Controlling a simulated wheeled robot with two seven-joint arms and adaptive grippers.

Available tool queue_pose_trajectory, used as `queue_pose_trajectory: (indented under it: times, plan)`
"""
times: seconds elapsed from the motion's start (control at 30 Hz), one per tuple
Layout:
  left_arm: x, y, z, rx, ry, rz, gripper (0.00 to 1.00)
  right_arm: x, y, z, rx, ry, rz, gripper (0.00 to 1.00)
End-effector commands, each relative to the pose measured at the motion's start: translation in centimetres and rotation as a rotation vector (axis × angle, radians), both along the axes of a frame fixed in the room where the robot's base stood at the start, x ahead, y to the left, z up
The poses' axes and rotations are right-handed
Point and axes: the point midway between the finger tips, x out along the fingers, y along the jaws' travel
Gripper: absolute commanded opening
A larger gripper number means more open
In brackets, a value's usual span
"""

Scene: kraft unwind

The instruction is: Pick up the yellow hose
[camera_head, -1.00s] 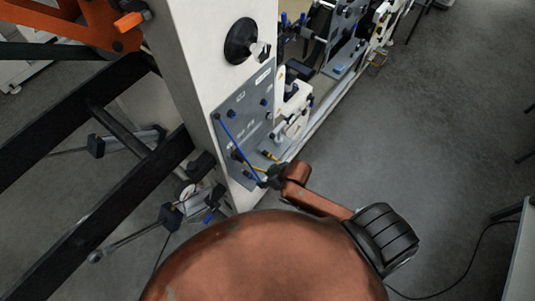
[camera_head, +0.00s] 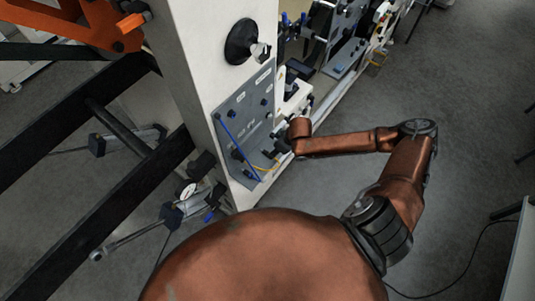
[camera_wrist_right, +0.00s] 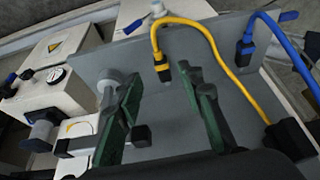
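The yellow hose (camera_wrist_right: 207,40) arcs over the grey panel in the right wrist view. One end has a dark plug (camera_wrist_right: 163,72), and the other runs into a black block (camera_wrist_right: 288,138) at lower right. A short stretch of the hose (camera_head: 266,169) shows in the head view, low on the machine's side panel. My right gripper (camera_wrist_right: 160,95) is open, its green fingers apart with nothing between them. The dark plug lies just beyond the finger gap in the picture; the depth between them is unclear. In the head view the right gripper (camera_head: 284,147) is small beside the panel. My left gripper is not in view.
A blue hose (camera_wrist_right: 285,45) runs right of the yellow one, also seen in the head view (camera_head: 234,141). White machine blocks (camera_wrist_right: 45,95) stand left of the fingers. The white machine column (camera_head: 207,75) rises beside the panel.

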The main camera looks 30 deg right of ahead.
Motion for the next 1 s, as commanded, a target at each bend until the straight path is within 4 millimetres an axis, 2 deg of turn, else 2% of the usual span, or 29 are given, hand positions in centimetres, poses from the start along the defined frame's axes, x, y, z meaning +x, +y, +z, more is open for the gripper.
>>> queue_pose_trajectory:
  times: [0.3,0.63,1.0]
  plan:
    - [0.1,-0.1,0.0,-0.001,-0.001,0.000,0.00,1.7,1.0,-3.8,0.000,0.000,0.001,0.35]
    - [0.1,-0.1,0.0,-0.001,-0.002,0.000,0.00,1.9,1.1,-4.4,0.000,-0.001,0.002,0.34]
    - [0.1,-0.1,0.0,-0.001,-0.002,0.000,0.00,1.9,1.1,-4.4,-0.001,-0.002,0.001,0.09]
